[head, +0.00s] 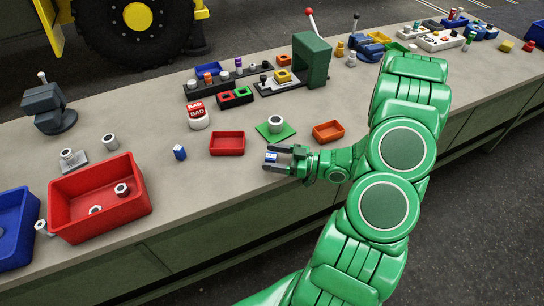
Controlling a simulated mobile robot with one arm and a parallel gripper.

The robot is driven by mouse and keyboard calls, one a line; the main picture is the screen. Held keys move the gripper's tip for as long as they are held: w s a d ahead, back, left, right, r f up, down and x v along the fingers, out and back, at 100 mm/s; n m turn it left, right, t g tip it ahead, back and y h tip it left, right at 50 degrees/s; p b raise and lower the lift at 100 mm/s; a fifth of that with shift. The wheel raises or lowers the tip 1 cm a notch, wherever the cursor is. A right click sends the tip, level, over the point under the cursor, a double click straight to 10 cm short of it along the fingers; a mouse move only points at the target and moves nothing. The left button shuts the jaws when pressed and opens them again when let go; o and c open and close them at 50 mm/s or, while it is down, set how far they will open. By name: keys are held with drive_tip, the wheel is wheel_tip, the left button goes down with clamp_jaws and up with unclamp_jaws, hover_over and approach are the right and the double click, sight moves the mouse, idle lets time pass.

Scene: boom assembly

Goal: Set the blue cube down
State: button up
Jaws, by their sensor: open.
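My gripper (273,158) is over the front edge area of the bench, pointing left, with its two fingers apart. A small blue cube (270,157) with a pale marking shows between the fingertips. I cannot tell whether it touches a finger or rests on the bench top. A second small blue block (179,152) with a pale top stands on the bench to the left, apart from my gripper.
A red tray (227,151), a green mat (288,133) with a metal nut, and an orange tray (328,138) lie close by. A large red bin (75,229) and a blue bin (15,250) stand at left. Bare bench separates the second block and red tray.

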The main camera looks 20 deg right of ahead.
sight(273, 155)
drive_tip(key=shift+v, duration=3.4)
drive_tip(key=shift+s+r, duration=0.15)
drive_tip(key=shift+r, duration=0.05)
drive_tip(key=shift+c, duration=0.6)
wheel_tip(273, 155, up, 9)
drive_tip(key=w+a+g+h, duration=0.2)
drive_tip(key=g+h, duration=0.3)
drive_tip(key=h, duration=0.2)
drive_tip(key=shift+w+a, duration=0.3)
drive_tip(key=shift+a, duration=0.1)
drive_tip(key=shift+f, duration=0.15)
drive_tip(key=shift+f, duration=2.45)
drive_tip(key=shift+s+x, duration=0.2)
drive_tip(key=shift+x, duration=3.7)
